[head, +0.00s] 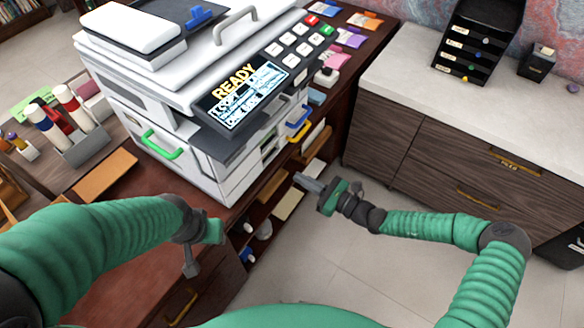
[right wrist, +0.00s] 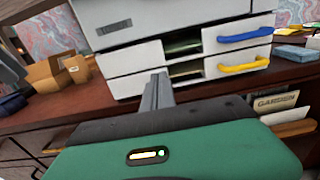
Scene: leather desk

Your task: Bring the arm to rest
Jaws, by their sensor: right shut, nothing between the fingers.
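My right arm (head: 430,225) reaches in from the right in the head view. Its gripper (head: 299,180) points left, in front of the copier's lower right side and apart from it in that view. In the right wrist view the two grey fingers (right wrist: 158,80) are together with nothing between them. My left arm (head: 110,240) comes in from the left over the brown desk. Its gripper (head: 191,268) hangs at the end of the arm, and its finger opening is not clear.
A white copier (head: 165,115) with a lit READY screen (head: 240,95) stands on the brown desk. It has green, blue and yellow handles. Open shelves (head: 265,215) lie below it. A wooden cabinet (head: 450,160) stands at right. Pale floor (head: 330,250) is clear between them.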

